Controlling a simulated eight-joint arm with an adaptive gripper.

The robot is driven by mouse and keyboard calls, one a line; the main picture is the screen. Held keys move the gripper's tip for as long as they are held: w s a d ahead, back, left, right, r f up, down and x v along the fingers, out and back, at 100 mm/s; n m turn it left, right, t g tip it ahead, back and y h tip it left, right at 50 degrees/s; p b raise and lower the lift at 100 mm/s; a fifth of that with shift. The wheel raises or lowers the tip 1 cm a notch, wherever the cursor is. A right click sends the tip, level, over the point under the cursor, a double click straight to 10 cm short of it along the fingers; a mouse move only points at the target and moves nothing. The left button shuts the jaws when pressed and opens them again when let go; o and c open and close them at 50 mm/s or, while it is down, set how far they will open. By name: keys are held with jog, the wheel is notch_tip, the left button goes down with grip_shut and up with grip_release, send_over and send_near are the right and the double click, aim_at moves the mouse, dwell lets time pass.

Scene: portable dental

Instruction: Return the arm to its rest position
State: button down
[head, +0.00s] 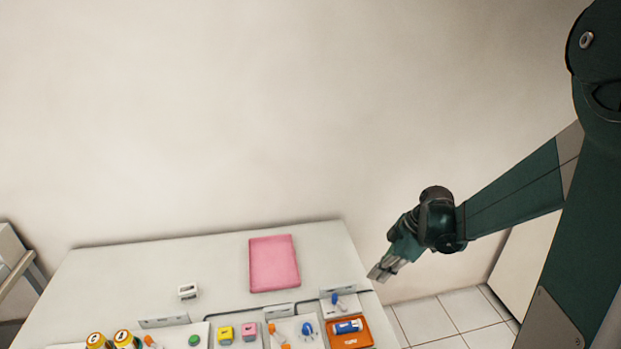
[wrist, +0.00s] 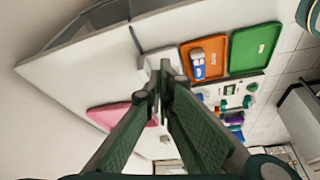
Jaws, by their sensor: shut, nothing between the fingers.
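My gripper (head: 380,271) is at the right edge of the white table (head: 120,270) in the head view, pointing down and left. In the wrist view my gripper's fingers (wrist: 162,80) meet at the tips with nothing between them. My arm reaches in from the right side of the head view, and its links are above and beside the table edge. No object is touching the fingers, as far as I can see.
A pink pad (head: 273,263) lies on the table. An orange tray (head: 349,334) holds a blue item (head: 348,325). A green tray (wrist: 255,48) shows in the wrist view. Several small items line the table's front. Tiled floor (head: 440,318) is right of the table.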

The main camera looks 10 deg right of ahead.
jog(key=shift+r, duration=0.1)
jog(key=s+a+r+m+t+h, duration=0.2)
jog(key=s+a+r+m, duration=0.4)
jog(key=s+r+m, duration=0.1)
jog(key=s+a+r+m+t+h, duration=0.2)
jog(key=s+a+r+m, duration=0.4)
jog(key=s+r, duration=0.4)
jog(key=shift+m+t, duration=0.7)
jog(key=shift+t, duration=0.1)
jog(key=shift+s, duration=0.1)
dwell(3.3)
